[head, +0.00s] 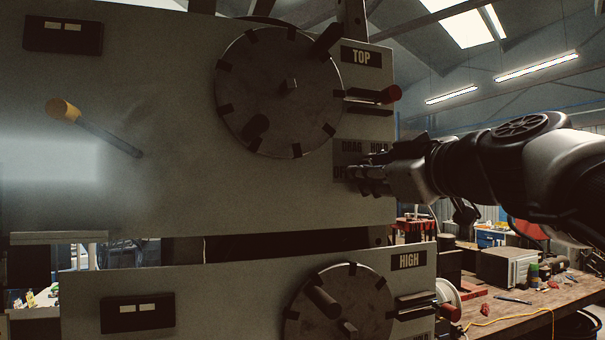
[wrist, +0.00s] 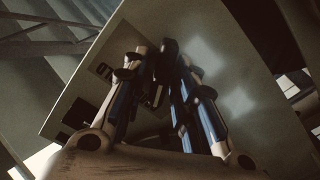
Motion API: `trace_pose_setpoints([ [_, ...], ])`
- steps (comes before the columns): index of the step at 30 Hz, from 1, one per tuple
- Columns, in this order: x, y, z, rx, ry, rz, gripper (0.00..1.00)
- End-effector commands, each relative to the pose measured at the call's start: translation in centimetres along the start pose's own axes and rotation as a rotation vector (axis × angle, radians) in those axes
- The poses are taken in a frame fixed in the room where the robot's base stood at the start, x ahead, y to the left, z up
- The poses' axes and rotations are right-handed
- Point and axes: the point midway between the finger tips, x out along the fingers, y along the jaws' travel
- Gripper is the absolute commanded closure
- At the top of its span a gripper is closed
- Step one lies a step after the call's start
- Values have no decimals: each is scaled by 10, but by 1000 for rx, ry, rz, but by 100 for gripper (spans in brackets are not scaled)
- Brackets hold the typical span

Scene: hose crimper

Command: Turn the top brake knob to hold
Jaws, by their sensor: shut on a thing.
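The upper panel (head: 180,190) carries a "TOP" label (head: 361,56) at its upper right. My gripper (head: 364,173) reaches in from the right and is shut at this plate. Its fingers cover the brake knob in the head view, so the knob's pointing direction is hidden. In the wrist view my gripper (wrist: 165,65) has its fingers around a dark piece, apparently the top brake knob; shadow hides its detail.
A large round dial (head: 255,85) with dark pegs sits left of the plate. A red-ended lever (head: 390,94) projects just above my gripper. A yellow-ended handle (head: 62,109) is at far left. Below is a second panel labelled "HIGH" (head: 409,261). A cluttered workbench (head: 530,300) stands right.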

Motion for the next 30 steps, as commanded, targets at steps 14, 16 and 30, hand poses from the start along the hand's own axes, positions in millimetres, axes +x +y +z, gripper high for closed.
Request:
trace_pose_setpoints([
  [14,0,2,0,254,3,2,98],
  [16,0,3,1,318,3,2,98],
  [30,0,7,1,751,4,2,98],
])
